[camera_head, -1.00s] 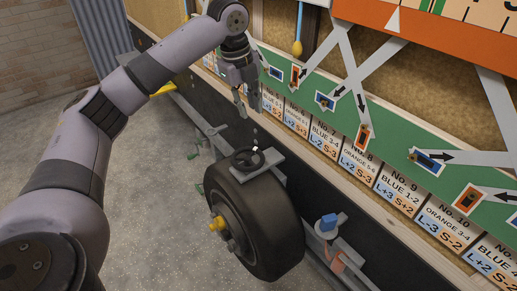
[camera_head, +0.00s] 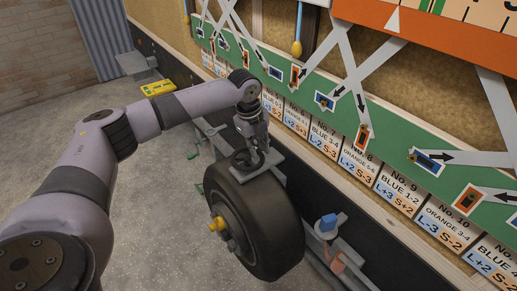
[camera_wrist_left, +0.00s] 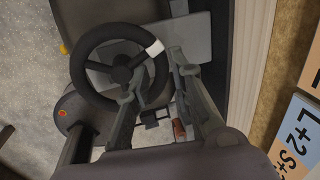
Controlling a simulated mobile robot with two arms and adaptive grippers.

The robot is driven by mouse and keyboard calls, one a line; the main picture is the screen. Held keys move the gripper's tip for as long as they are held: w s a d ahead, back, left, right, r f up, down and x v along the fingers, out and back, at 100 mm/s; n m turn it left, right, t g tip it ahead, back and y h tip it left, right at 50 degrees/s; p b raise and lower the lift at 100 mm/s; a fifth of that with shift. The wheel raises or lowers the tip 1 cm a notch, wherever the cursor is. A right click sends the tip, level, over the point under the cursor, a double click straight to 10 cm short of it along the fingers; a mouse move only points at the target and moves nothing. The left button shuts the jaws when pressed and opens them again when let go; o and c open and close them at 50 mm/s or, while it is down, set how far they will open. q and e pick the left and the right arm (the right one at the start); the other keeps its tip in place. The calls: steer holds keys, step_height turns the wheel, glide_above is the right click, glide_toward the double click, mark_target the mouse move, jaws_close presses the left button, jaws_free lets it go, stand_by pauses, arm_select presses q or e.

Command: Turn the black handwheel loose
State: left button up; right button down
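The black handwheel (camera_head: 240,161) sits on a grey bracket (camera_head: 268,163) above a large black tyre (camera_head: 262,218). My left gripper (camera_head: 252,153) is right over the handwheel in the head view and hides part of it. In the left wrist view the handwheel (camera_wrist_left: 84,50) shows its spokes, hub and a white mark on its rim. There, my left gripper (camera_wrist_left: 152,76) is open. One fingertip overlaps the inside of the wheel near the spokes and the other is at the outside of the rim. I cannot tell whether they touch it. My right gripper is not in view.
The trailer wall with a green band (camera_head: 310,93) and numbered cards runs close behind the wheel. A blue-topped fitting (camera_head: 327,223) stands right of the tyre. A yellow object (camera_head: 158,88) lies further back.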

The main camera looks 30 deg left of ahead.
arm_select(q)
steer(key=shift+f, duration=0.4)
steer(key=shift+c, duration=0.2)
jaws_close()
